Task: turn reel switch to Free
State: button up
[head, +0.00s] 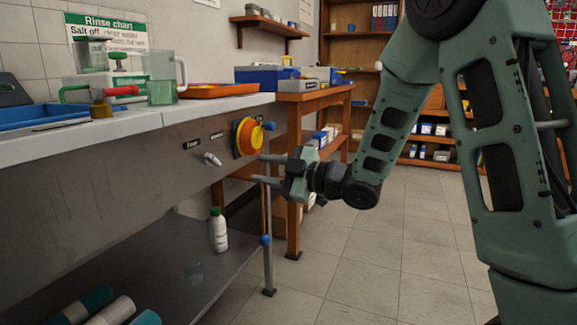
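A small silver lever switch (212,159), which looks like the reel switch, sticks out of the steel front panel (120,165) under the counter. It points down and to the right. Two small dark labels sit above it, to the left and right; their words are too small to read. A yellow and orange round reel (244,137) with a blue knob is mounted on the panel to the right of the switch. My gripper (262,169) is right of the switch, just below the reel, fingers pointing left. The fingers are apart with nothing visible between them, and it appears clear of the switch.
The counter (140,118) above holds a blue tray, a clear jug and an orange tray. A white bottle with a green cap (218,230) stands on the lower shelf (165,270). A wooden bench (300,99) stands behind. The tiled floor at the right is free.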

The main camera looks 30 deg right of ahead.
jog(key=v, duration=0.5)
jog(key=shift+s+d+p, duration=0.15)
jog(key=shift+p, duration=0.25)
jog(key=s+a+f+m+g+h+p, duration=0.1)
jog(key=s+a+f+m+g+h, duration=0.2)
jog(key=a, duration=0.3)
jog(key=s+a+f+m+g+h+p, duration=0.1)
jog(key=s+a+f+m+g+h, duration=0.1)
jog(key=a+f+m+g+h, duration=0.3)
jog(key=s+a+g+h, duration=0.1)
jog(key=s+a+g, duration=0.2)
jog(key=s, duration=0.8)
jog(key=s+a+g+h, duration=0.1)
jog(key=s+a+g, duration=0.2)
jog(key=s, duration=0.8)
notch_tip(320, 180, up, 38)
jog(key=p, duration=3.8)
jog(key=shift+s+m+g+p, duration=0.3)
jog(key=shift+s+m+p, duration=0.1)
jog(key=shift+s, duration=0.1)
